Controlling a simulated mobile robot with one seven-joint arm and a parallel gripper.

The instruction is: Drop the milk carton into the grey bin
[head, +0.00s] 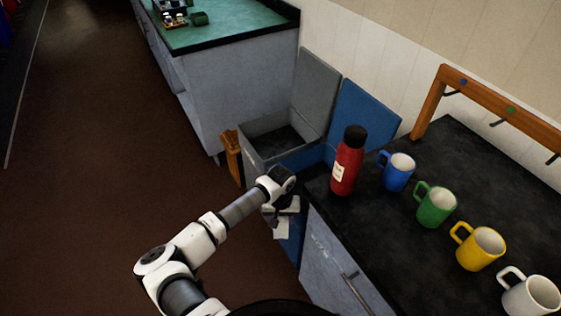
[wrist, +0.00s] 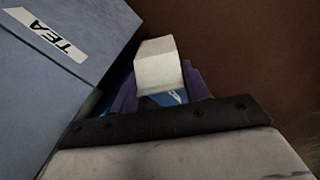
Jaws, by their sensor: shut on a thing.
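The milk carton (wrist: 158,62) shows in the wrist view as a pale block with some blue below it. It is between the purple fingers of my gripper (wrist: 160,90), which is shut on it. In the head view my gripper (head: 280,207) is low in front of the blue bin, beside the counter's end. A white patch under it is carton or label; I cannot tell which. The grey bin (head: 266,128) stands just beyond my gripper, its lid (head: 317,90) raised and its inside visible. My gripper is nearer to me than the bin's opening, not over it.
The blue bin's raised lid (head: 362,115) is right of the grey one. A red bottle (head: 347,165) stands near the counter edge, with blue (head: 398,174), green (head: 434,207), yellow (head: 480,248) and white (head: 530,296) mugs. A wooden piece (head: 232,155) stands left of the grey bin.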

